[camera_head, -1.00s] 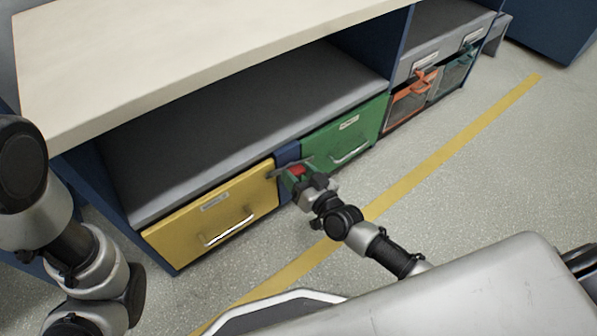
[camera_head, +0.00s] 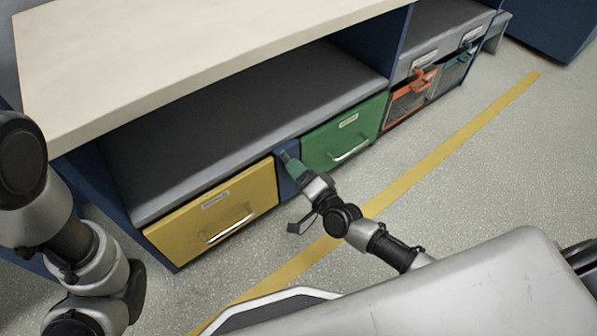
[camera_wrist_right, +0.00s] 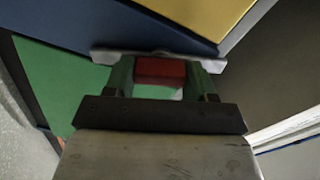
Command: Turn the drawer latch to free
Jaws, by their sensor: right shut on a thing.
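The yellow drawer (camera_head: 213,213) and the green drawer (camera_head: 343,134) are both closed, with a narrow blue post (camera_head: 286,184) between them. The latch on this post has a grey bar (camera_wrist_right: 107,56) and a red grip piece (camera_wrist_right: 160,70), seen in the right wrist view. My right gripper (camera_head: 289,160) is at the post, its two green fingers shut on the red piece. The bar lies roughly along the post, slightly tilted to it. In the head view the gripper hides most of the latch. My left arm shows at the left; its gripper is out of view.
The pale worktop (camera_head: 190,55) overhangs an empty grey shelf (camera_head: 250,125) above the drawers. An orange bin (camera_head: 408,100) and a teal bin (camera_head: 453,74) sit farther right. A yellow floor line (camera_head: 450,150) crosses the clear floor.

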